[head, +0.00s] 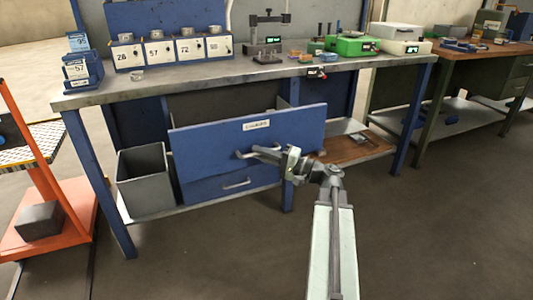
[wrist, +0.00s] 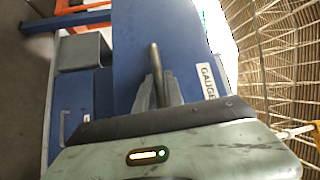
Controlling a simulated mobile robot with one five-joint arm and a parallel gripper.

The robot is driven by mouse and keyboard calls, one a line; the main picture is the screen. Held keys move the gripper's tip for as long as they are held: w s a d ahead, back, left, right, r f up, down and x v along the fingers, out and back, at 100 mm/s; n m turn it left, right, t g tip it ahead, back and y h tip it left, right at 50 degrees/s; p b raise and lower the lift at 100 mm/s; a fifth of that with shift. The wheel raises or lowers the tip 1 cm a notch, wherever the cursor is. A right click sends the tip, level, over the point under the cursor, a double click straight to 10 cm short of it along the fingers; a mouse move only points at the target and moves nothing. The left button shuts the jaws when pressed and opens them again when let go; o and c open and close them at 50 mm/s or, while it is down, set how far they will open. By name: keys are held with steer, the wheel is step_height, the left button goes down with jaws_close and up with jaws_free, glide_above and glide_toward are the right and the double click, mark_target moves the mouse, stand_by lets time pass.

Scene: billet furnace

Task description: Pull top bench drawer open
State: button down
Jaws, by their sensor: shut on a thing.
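The top bench drawer (head: 220,136) has a blue front with a white label and stands out from under the bench in the head view. Its front also shows in the wrist view (wrist: 188,35), with the label reading "GAUGE" in part. My gripper (head: 252,151) is at the drawer's bar handle (wrist: 154,60) and is shut on it. The fingers are on either side of the bar in the wrist view. Part of the handle is hidden by the gripper. The lower drawer (head: 215,189) is shut, with its own grey handle (head: 237,184).
A grey bin (head: 146,180) stands left of the drawers on the lower shelf. The steel bench top (head: 200,77) carries numbered boxes, a gauge stand (head: 268,38) and a green case (head: 352,46). An orange cart (head: 50,215) stands at the left. The floor in front is clear.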

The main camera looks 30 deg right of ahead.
steer(key=shift+a, duration=0.35)
steer(key=c, duration=1.7)
jaws_free()
steer(key=shift+d, duration=0.1)
steer(key=shift+s+d, duration=0.2)
steer(key=shift+s, duration=0.05)
steer(key=b+v, duration=0.1)
steer(key=v, duration=0.6)
steer(key=shift+s, duration=0.15)
